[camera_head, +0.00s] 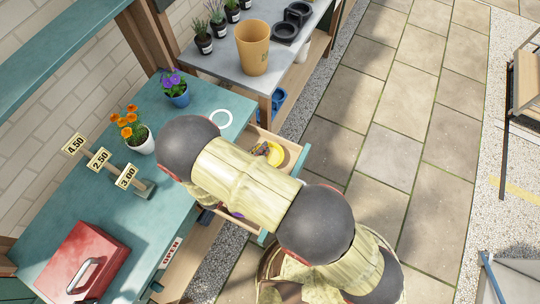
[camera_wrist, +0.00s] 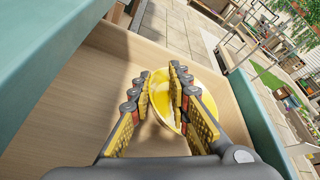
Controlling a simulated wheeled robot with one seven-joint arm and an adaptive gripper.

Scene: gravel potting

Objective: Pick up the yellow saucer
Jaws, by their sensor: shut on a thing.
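The yellow saucer (camera_wrist: 206,82) is in the wrist view, tilted, with its rim between the fingers of my gripper (camera_wrist: 161,82). My gripper is shut on it. In the head view the yellow saucer (camera_head: 277,155) shows at the far end of the open wooden drawer (camera_head: 291,155), beside my fingertips (camera_head: 262,149). My arm covers the middle of the drawer. I cannot tell whether the saucer still touches the drawer floor.
A purple thing (camera_head: 236,215) shows at the drawer's near end. The teal counter (camera_head: 100,220) holds a red cash box (camera_head: 84,262), price signs (camera_head: 100,160), potted flowers (camera_head: 140,137) and a white ring (camera_head: 220,118). A grey table (camera_head: 215,68) stands behind.

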